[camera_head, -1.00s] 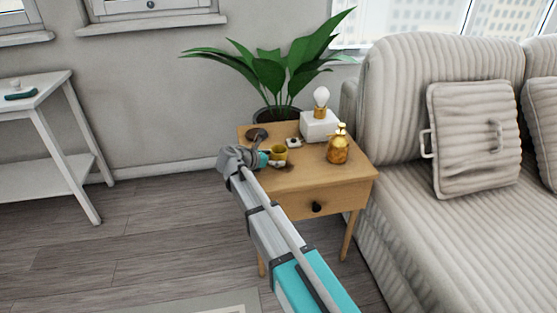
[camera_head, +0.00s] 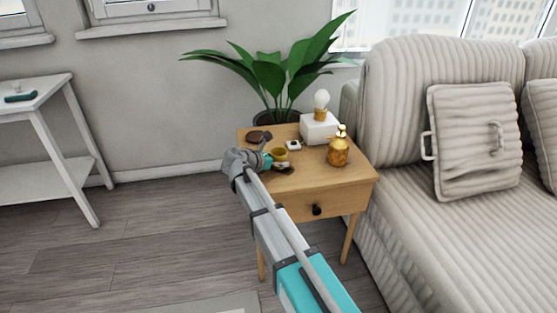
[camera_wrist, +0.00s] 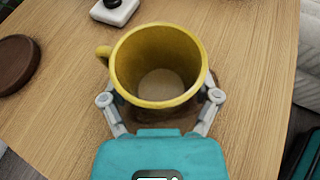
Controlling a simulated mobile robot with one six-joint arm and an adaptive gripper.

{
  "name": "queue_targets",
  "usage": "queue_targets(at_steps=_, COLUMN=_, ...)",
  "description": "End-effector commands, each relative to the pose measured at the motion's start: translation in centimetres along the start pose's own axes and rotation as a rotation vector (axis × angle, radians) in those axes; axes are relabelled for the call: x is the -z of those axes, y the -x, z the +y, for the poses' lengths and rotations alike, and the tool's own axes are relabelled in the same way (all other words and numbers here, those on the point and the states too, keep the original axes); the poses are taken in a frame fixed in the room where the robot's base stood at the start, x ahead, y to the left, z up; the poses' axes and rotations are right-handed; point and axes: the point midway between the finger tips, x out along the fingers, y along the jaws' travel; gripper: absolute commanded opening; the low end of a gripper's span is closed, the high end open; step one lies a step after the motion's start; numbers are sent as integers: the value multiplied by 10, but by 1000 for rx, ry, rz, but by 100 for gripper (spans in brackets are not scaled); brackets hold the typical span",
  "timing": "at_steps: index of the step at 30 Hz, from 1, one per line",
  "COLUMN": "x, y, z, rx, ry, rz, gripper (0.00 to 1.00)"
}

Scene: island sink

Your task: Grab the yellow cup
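The yellow cup (camera_head: 280,154) stands upright near the front left of the wooden side table. In the wrist view the cup (camera_wrist: 158,82) is empty, with its handle to the left, and a brown round patch or coaster shows beneath it. My gripper (camera_head: 267,160) is low beside the cup, reaching in from the left. In the wrist view my gripper (camera_wrist: 160,92) has its fingers spread, one on each side of the cup. The rim hides the fingertips, so I cannot see whether they touch it.
On the wooden side table (camera_head: 330,180) are an amber bottle (camera_head: 339,152), a white lamp base with a bulb (camera_head: 320,125), a small white item (camera_head: 293,145) and a dark brown disc (camera_wrist: 18,62). A plant (camera_head: 275,75) stands behind; a sofa (camera_head: 450,220) is at right.

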Motion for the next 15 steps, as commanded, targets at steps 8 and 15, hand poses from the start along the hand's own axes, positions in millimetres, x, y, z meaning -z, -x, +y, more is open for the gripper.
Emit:
queue_targets(at_steps=8, x=0, y=0, z=0, rx=1, ry=0, rz=0, gripper=26)
queue_targets(at_steps=15, x=-1, y=0, z=0, rx=1, ry=0, rz=0, gripper=26)
